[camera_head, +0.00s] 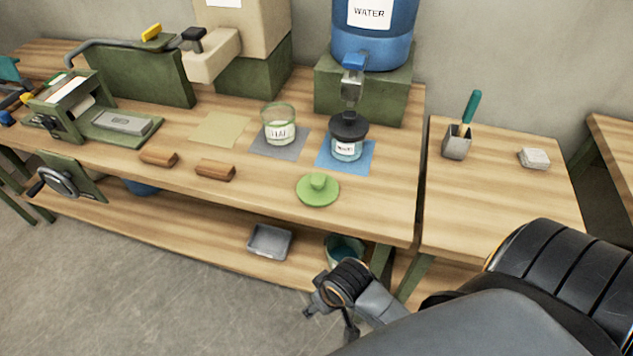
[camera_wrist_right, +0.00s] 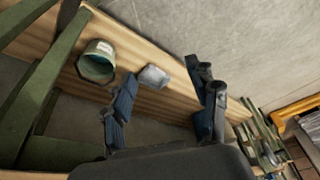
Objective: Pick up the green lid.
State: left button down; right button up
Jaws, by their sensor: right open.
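The green lid (camera_head: 318,190) lies on the wooden bench near its front edge, with its round knob facing up. A green-rimmed glass jar (camera_head: 280,124) with a white label stands behind and left of it on a grey mat. My right gripper (camera_head: 325,297) is in front of and below the bench top, well apart from the lid. In the right wrist view my right gripper (camera_wrist_right: 165,100) is open, with nothing between its fingers. The lid is not in the right wrist view. My left gripper is in neither view.
A black-lidded jar (camera_head: 348,138) stands on a blue mat (camera_head: 364,158) behind the lid, below the water tank's tap. Two wooden blocks lie left of the lid. A grey tray (camera_head: 270,241) and a bucket (camera_head: 345,248) are on the lower shelf.

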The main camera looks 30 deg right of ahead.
jog(key=w+a+r, duration=0.2)
jog(key=w+r, duration=0.3)
jog(key=r, duration=0.4)
jog(key=w+d+r+m, duration=0.2)
jog(key=w+d+r, duration=0.1)
jog(key=w, duration=0.1)
jog(key=w+d+r+m+g, duration=0.1)
jog(key=w+d+r+m, duration=0.1)
jog(key=w+r, duration=0.2)
jog(key=w+d+r+m+g+p, duration=0.1)
jog(key=w+d+r+m, duration=0.1)
jog(key=w+d+r, duration=0.1)
jog(key=shift+w+d+r+m+h, duration=0.15)
jog(key=shift+w+d, duration=0.05)
jog(key=shift+w, duration=0.25)
jog(key=shift+w+d+r+m+h, duration=0.15)
jog(key=shift+w, duration=0.3)
jog(key=w+d+r+m+g, duration=0.1)
jog(key=w+d+r+m, duration=0.25)
jog(key=d+r, duration=0.4)
jog(key=m+p, duration=0.1)
send_over(318, 179)
notch_tip(318, 179, down, 7)
jog(key=shift+s+d+f, duration=0.1)
jog(key=shift+s+f, duration=0.05)
jog(key=shift+f, duration=0.05)
notch_tip(318, 179, down, 5)
jog(key=shift+r+p, duration=0.1)
jog(key=shift+p, duration=0.8)
jog(key=shift+f, duration=0.45)
